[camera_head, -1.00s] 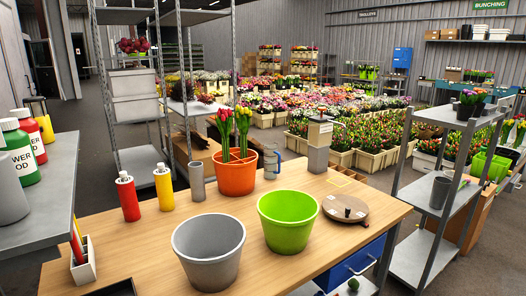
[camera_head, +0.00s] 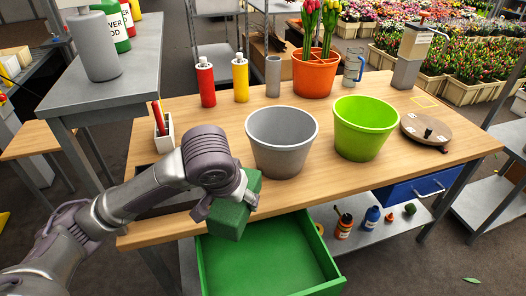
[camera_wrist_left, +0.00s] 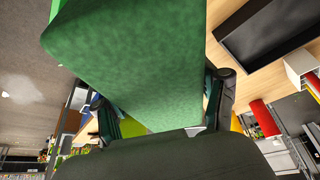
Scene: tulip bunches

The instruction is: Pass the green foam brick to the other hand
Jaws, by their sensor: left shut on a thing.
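The green foam brick (camera_head: 234,217) is held in my left gripper (camera_head: 228,203), at the front edge of the wooden table and over the open green drawer. The brick is tilted, and the gripper hides part of it in the head view. In the left wrist view the brick (camera_wrist_left: 135,65) fills much of the picture between the two fingers of my left gripper (camera_wrist_left: 150,100). My right gripper is not in view.
A grey bucket (camera_head: 282,140) stands just behind the brick, with a lime bucket (camera_head: 364,128) to its right. The pulled-out green drawer (camera_head: 268,262) looks empty. A round wooden turntable (camera_head: 424,128) sits at the table's right end.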

